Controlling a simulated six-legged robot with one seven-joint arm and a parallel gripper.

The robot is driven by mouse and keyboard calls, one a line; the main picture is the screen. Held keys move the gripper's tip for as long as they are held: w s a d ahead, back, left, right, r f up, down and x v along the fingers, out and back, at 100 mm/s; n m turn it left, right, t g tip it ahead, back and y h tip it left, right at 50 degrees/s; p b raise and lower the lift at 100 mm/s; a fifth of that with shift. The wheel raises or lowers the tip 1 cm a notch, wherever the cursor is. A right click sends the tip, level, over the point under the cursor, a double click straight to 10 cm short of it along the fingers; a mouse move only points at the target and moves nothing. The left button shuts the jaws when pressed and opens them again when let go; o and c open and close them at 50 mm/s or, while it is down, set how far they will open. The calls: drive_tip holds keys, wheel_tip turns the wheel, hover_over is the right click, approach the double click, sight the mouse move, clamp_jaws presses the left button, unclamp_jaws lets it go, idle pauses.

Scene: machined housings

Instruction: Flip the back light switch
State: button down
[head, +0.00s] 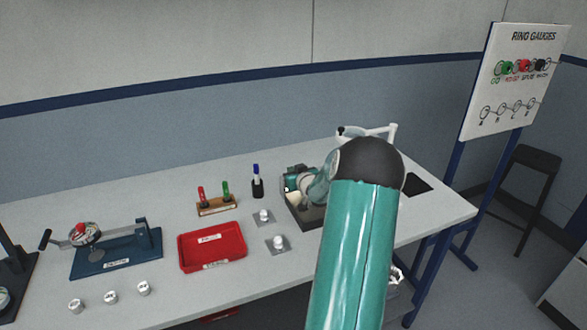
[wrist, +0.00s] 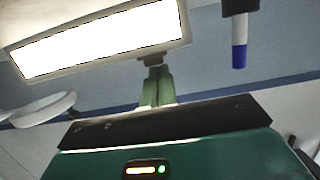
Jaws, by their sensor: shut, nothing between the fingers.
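A lit white light panel (wrist: 95,45) in a pale frame fills the upper left of the wrist view, which looks upside down. My gripper (wrist: 154,68) is shut and empty, its narrow green fingers together at the panel's edge. A small dark piece there may be the switch or my fingertips; I cannot tell which, nor whether they touch. In the head view my gripper (head: 293,186) is over the dark-based station (head: 311,217) at the back of the bench, and my arm hides part of it. The switch does not show clearly there.
A black holder with a blue marker (head: 256,176) stands close to the left of my gripper; it also shows in the wrist view (wrist: 238,50). A rack with red and green handles (head: 216,206), a red tray (head: 212,252) and a blue fixture (head: 117,256) lie further left.

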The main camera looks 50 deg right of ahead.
drive_tip(key=shift+w, duration=0.1)
drive_tip(key=shift+f+g+y, duration=0.2)
drive_tip(key=shift+g+y, duration=0.2)
drive_tip(key=shift+r, duration=0.1)
drive_tip(key=shift+r, duration=0.75)
